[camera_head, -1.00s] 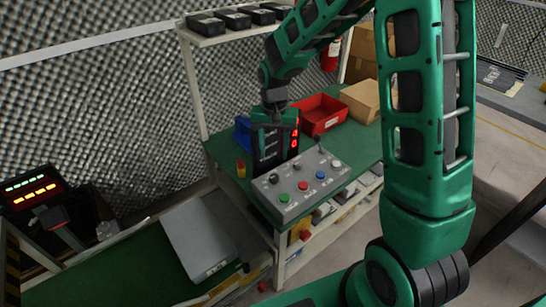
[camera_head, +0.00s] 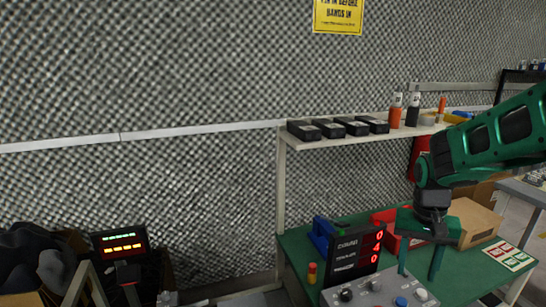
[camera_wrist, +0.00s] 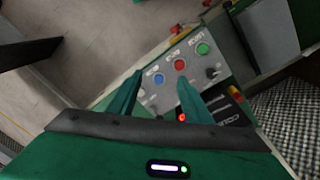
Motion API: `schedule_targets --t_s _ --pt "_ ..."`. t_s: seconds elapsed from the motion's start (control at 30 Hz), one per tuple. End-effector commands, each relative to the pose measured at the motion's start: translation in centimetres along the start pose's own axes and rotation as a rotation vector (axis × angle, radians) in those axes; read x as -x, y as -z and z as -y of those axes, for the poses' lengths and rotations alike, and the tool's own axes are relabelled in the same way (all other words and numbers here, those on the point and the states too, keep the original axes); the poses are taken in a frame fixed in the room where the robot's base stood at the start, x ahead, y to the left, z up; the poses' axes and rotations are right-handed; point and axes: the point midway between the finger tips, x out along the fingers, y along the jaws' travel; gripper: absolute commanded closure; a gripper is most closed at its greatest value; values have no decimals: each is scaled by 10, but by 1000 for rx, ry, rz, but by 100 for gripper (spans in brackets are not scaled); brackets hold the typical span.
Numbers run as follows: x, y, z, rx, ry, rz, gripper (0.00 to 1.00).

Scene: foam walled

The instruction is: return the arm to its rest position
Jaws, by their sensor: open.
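My green arm comes in from the right in the head view. My gripper (camera_head: 420,262) points down with its two fingers apart and nothing between them. It hangs over the green bench (camera_head: 460,282), right of the black display box (camera_head: 350,262) with red digits. A grey control box (camera_head: 415,293) with knobs and coloured buttons is cut off at the bottom edge. In the wrist view, the open fingers (camera_wrist: 158,84) show above the control box (camera_wrist: 205,75), which has blue, red and green buttons.
A shelf (camera_head: 345,136) with several black devices and bottles stands above the bench. A red bin (camera_head: 385,222), a blue bin (camera_head: 321,232) and a cardboard box (camera_head: 478,222) sit behind my gripper. A lit sign (camera_head: 120,243) stands at lower left.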

Motion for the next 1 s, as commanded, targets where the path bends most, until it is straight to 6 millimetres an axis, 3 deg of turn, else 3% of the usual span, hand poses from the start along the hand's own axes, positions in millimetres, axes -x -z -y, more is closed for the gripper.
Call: schedule_targets --t_s 0.03,0.2,0.4,0.63,0.87,0.93,1.0 --pt "10 -10 -20 -13 0 -5 55" --pt "29 -52 -77 -36 3 5 55" --pt "39 -108 -125 -57 34 24 55" --pt "38 -150 -150 -62 72 40 55" --pt "37 -158 -154 -61 80 45 55" --pt "37 -158 -154 -61 79 45 69" --pt "37 -158 -154 -61 79 45 69"
